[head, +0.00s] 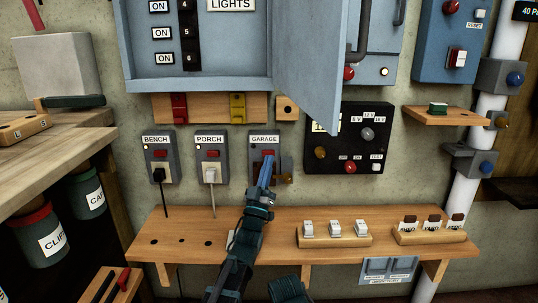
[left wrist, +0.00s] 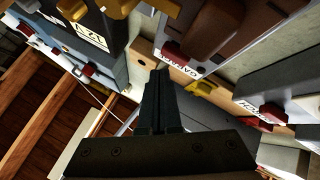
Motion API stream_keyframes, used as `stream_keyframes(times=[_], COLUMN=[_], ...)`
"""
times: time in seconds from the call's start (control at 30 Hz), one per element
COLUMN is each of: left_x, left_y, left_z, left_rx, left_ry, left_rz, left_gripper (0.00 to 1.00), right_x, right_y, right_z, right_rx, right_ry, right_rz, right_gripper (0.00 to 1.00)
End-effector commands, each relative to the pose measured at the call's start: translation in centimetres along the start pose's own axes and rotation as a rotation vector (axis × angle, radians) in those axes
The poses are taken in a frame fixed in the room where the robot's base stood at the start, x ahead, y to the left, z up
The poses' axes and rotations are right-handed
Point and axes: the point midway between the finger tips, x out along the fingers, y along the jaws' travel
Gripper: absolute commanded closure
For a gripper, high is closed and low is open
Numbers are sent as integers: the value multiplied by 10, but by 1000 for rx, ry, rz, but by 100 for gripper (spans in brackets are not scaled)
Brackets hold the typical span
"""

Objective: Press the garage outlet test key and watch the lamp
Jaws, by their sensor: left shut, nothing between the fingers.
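The garage outlet (head: 253,168) is a grey box at the right of a row of three, labelled GARAGE. Its red test key (head: 268,153) shows just above my fingertips. My left gripper (head: 267,161) is shut and empty, its fingers pointing up at the outlet's front and covering part of it. I cannot tell whether the tips touch the key. The lamp by the label is too small to judge as lit or dark. In the left wrist view, the shut fingers (left wrist: 161,72) point near the GARAGE label (left wrist: 182,65). My right gripper is not visible.
The porch outlet (head: 211,146) and bench outlet (head: 158,140) stand to the left with cords plugged in. A wooden shelf (head: 190,226) with white switches (head: 335,229) lies below. An open blue cabinet door (head: 310,65) overhangs at upper right, beside a black panel (head: 350,120).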

Motion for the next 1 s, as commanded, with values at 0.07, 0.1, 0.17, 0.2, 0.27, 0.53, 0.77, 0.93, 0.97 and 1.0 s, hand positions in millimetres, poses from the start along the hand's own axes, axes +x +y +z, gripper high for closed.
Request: stream_keyframes(times=[0.07,0.1,0.17,0.2,0.27,0.53,0.77,0.93,0.97,1.0], left_x=[0,0,0,0,0,0,5,7,7,6], left_y=[0,0,0,0,0,0,-3,-5,-4,-4], left_z=[0,0,0,0,0,0,3,5,4,4], left_rx=[0,0,0,0,0,0,0,0,0,0], left_ry=[0,0,0,0,0,0,0,0,0,0], left_rz=[0,0,0,0,0,0,0,0,0,0], left_gripper=[100,100,100,100,100,100,100,100,100,100], right_x=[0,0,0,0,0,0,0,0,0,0], right_y=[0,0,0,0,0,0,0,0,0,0], right_z=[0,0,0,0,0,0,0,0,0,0], right_rx=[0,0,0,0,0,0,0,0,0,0], right_ry=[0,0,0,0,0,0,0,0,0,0], right_rz=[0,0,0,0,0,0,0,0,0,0], right_gripper=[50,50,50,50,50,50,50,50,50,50])
